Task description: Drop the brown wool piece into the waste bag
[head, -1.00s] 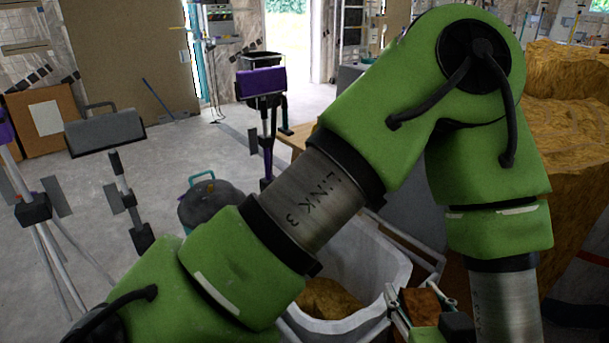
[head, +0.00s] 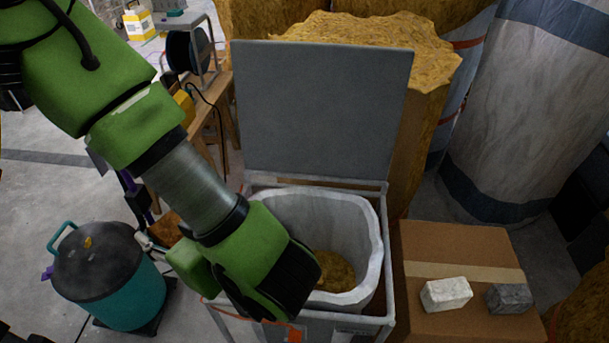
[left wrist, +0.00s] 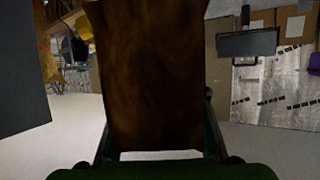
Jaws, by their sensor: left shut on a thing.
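The brown wool piece (head: 166,228) is held in my left gripper (head: 158,238), left of the waste bag and outside its rim, partly hidden by my arm. In the left wrist view the wool piece (left wrist: 147,75) fills the middle, between the two fingers of the gripper (left wrist: 158,132). The waste bag (head: 362,235) is a pale liner, open at the top, in a grey frame. Yellow-brown wool (head: 335,270) lies inside it. My left wrist covers the bag's front left part. My right gripper is not in view.
A grey lid (head: 320,110) stands upright behind the bag. A teal bucket vacuum (head: 120,295) stands on the left. A cardboard box (head: 455,250) with a white block (head: 446,294) and a dark grey block (head: 509,298) is on the right. Wool stacks and wrapped rolls stand behind.

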